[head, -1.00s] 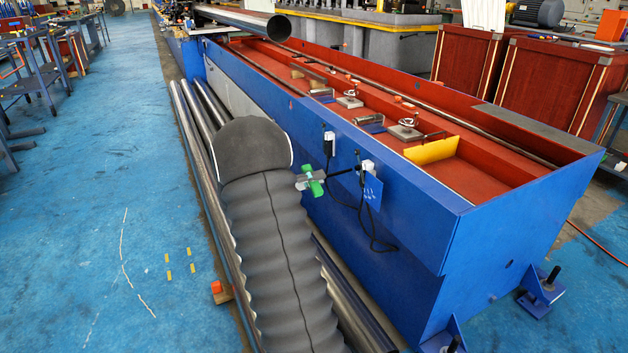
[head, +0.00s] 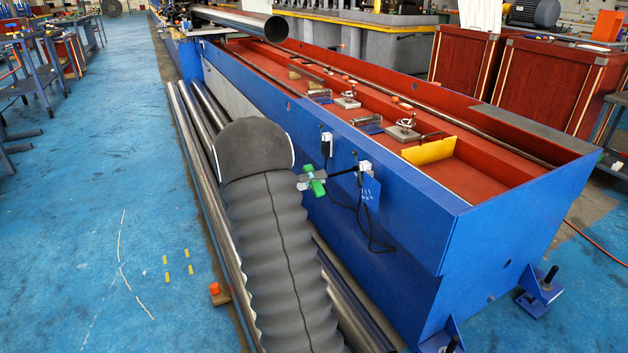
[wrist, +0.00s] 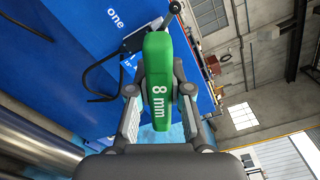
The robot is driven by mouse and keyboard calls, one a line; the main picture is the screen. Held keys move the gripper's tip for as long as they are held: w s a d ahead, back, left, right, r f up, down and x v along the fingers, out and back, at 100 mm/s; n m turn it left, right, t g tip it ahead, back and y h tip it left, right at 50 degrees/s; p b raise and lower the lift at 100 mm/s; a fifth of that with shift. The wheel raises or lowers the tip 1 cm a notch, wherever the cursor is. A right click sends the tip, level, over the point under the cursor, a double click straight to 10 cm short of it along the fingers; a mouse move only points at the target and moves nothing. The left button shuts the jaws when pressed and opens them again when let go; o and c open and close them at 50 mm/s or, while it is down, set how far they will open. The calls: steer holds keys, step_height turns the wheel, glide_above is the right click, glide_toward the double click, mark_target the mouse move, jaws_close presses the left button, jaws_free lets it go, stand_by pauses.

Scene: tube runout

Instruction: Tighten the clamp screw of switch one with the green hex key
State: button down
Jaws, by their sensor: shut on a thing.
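My gripper (head: 311,183) is shut on the green hex key (head: 316,187), beside the blue side wall of the long machine bed. In the wrist view the key's green handle (wrist: 158,85), marked "8 mm", lies between the two fingers. A dark shaft runs from the key toward the right-hand switch (head: 365,167), a white-topped box on the wall with a blue tag (head: 371,192) below it.
A second switch (head: 327,141) sits further left on the wall. Black cables (head: 372,235) hang below the switches. Steel tubes (head: 190,150) lie along the bed's foot. The blue floor (head: 90,220) at left is mostly clear.

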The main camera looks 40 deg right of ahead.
steer(key=shift+s+d, duration=0.15)
steer(key=shift+d, duration=0.4)
steer(key=c, duration=1.8)
jaws_free()
jaws_close()
